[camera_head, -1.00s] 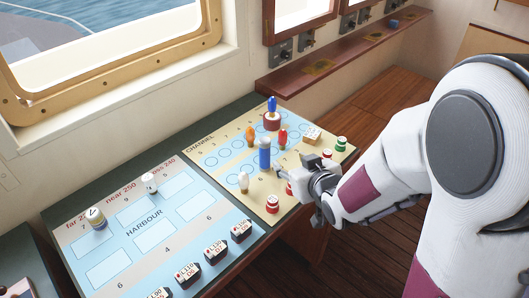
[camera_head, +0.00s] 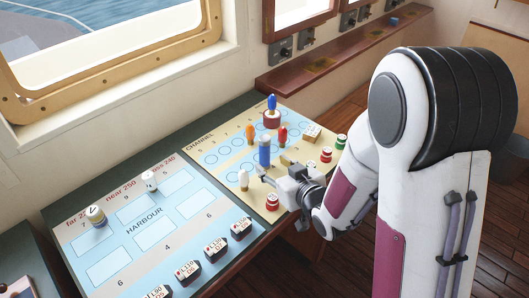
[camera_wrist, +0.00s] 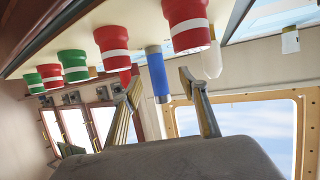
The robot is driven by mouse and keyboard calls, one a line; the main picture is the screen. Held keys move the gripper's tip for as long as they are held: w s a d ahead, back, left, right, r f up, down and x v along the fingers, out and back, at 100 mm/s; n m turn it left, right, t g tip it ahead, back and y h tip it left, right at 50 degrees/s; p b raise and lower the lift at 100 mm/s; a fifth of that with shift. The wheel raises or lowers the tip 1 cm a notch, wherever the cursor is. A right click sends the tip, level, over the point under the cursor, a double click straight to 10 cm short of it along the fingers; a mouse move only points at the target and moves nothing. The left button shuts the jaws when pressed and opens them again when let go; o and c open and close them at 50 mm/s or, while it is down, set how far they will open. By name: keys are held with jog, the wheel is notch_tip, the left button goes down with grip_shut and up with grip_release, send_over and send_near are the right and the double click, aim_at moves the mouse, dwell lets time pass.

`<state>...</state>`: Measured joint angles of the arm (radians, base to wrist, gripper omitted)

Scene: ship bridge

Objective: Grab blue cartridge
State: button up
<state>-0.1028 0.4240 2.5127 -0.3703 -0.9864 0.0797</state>
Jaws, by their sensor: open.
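The blue cartridge (camera_head: 265,153), a blue cylinder with grey ends, stands upright on the cream CHANNEL board (camera_head: 206,147). In the wrist view, which is upside down, the blue cartridge (camera_wrist: 157,72) shows between the two fingers, beyond their tips. My gripper (camera_head: 273,167) is open and empty on the near side of the cartridge, its fingers pointing at it. The fingers also show spread in the wrist view (camera_wrist: 160,80). I cannot tell whether either finger touches the cartridge.
A red-and-white piece (camera_head: 272,201) and a white peg (camera_head: 243,180) stand close beside my gripper. Red (camera_head: 283,135) and orange (camera_head: 250,134) pegs stand behind the cartridge. A blue peg (camera_head: 271,103) is farther back. The HARBOUR board (camera_head: 128,256) lies to the left.

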aim_at(267, 157)
jog(key=shift+x, duration=1.15)
jog(key=shift+w+f, duration=0.1)
jog(key=shift+w, duration=0.1)
jog(key=shift+d+x, duration=0.2)
jog(key=shift+x, duration=2.25)
jog(key=shift+w, duration=0.15)
jog(key=shift+r, duration=0.2)
grip_shut()
